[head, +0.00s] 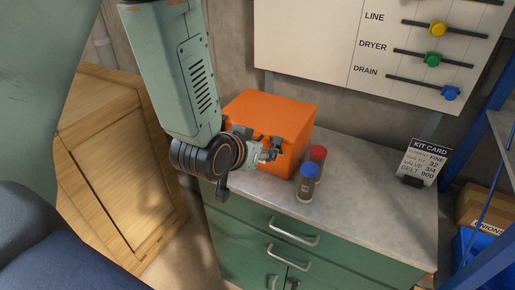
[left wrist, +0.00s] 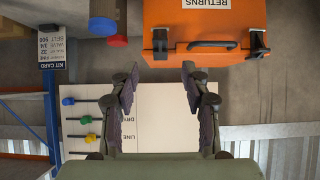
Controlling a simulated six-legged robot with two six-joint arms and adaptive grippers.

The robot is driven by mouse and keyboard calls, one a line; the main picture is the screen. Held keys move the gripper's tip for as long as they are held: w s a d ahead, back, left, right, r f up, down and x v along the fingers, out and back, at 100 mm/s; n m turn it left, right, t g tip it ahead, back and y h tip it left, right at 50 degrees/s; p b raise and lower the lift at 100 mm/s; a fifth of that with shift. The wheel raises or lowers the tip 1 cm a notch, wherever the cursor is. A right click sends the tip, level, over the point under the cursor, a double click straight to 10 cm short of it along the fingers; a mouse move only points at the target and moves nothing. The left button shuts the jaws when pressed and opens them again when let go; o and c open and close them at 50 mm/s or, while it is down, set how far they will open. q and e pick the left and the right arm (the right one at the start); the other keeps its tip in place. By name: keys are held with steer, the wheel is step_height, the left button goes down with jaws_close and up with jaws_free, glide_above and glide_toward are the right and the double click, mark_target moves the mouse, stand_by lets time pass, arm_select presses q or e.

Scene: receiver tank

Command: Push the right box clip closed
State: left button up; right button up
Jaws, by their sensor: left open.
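An orange box (head: 270,112) stands on the grey counter, and its front also shows in the left wrist view (left wrist: 206,20) with a dark handle (left wrist: 212,46). The right box clip (head: 277,146) is dark and sits by the box's right front edge. It is at the left of the box in the turned-over left wrist view (left wrist: 160,40). The other clip (left wrist: 258,44) is beyond the handle. My left gripper (head: 268,153) is open and empty in front of the right clip. In the left wrist view its fingertips (left wrist: 160,68) straddle the clip's line. Whether they touch it is unclear.
A red-capped jar (head: 318,154) and a blue-capped jar (head: 308,182) stand close right of the box. A kit card (head: 424,162) stands at the counter's right end. A panel with coloured knobs (head: 380,45) hangs behind. The counter (head: 365,195) between jars and card is clear.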

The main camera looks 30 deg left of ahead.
arm_select(q)
steer(key=shift+s+r, duration=0.25)
steer(key=shift+s, duration=0.05)
step_height(320, 180, down, 14)
steer(key=s+t+b, duration=0.1)
steer(key=b, duration=1.1)
step_height(320, 180, up, 7)
steer(key=w+t+b, duration=0.2)
steer(key=t, duration=0.4)
steer(key=w, duration=0.6)
steer(key=shift+w, duration=0.4)
steer(key=shift+d, duration=0.1)
